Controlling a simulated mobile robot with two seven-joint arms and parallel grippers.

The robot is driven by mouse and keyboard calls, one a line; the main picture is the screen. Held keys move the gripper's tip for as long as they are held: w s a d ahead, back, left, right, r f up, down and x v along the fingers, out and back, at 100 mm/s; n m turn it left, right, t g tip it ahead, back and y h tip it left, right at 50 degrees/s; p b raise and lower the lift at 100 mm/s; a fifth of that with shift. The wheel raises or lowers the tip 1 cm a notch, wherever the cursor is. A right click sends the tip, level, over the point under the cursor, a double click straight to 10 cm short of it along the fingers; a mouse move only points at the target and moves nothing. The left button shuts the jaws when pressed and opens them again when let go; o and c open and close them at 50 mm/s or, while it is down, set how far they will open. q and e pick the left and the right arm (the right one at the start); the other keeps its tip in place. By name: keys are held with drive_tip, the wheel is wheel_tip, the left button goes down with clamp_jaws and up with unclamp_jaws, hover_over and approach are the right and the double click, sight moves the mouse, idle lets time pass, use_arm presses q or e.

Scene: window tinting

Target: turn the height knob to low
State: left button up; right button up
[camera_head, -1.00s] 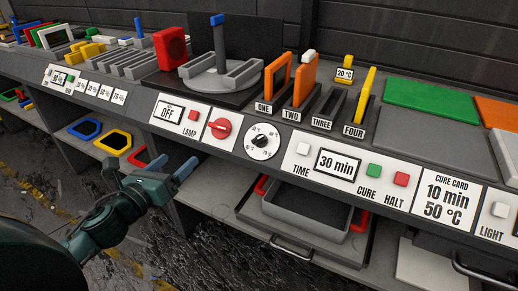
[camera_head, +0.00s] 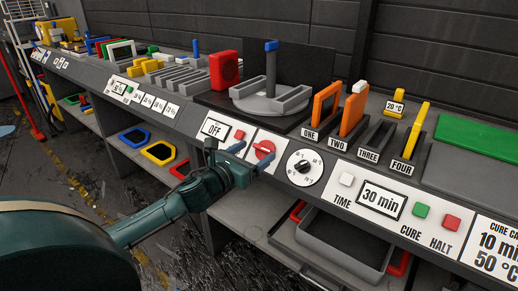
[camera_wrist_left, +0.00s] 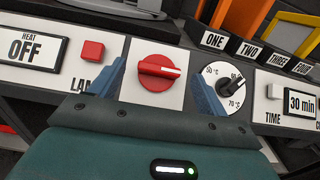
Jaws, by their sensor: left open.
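The red knob (camera_head: 264,149) sits on a white plate on the sloped front panel. I take it for the height knob, though no label on it can be read. In the left wrist view the red knob (camera_wrist_left: 155,74) has a white mark pointing right. My left gripper (camera_head: 249,157) is open in front of it. In the wrist view its blue fingers (camera_wrist_left: 158,82) stand on either side of the knob, with gaps between; contact does not show. The gripper body covers the lower edge of the plate.
The temperature dial (camera_head: 305,168) is close to the right of the knob, near one finger. The red lamp button (camera_head: 239,134) and the OFF display (camera_head: 215,128) are to the left. A grey tray (camera_head: 345,245) stands on the shelf below.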

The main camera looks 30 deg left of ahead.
sight(263, 149)
use_arm(q)
drive_tip(key=shift+w+d, duration=0.1)
drive_tip(key=shift+w, duration=1.25)
drive_tip(key=shift+c, duration=0.6)
drive_tip(key=c, duration=0.9)
drive_tip(key=shift+o, duration=0.2)
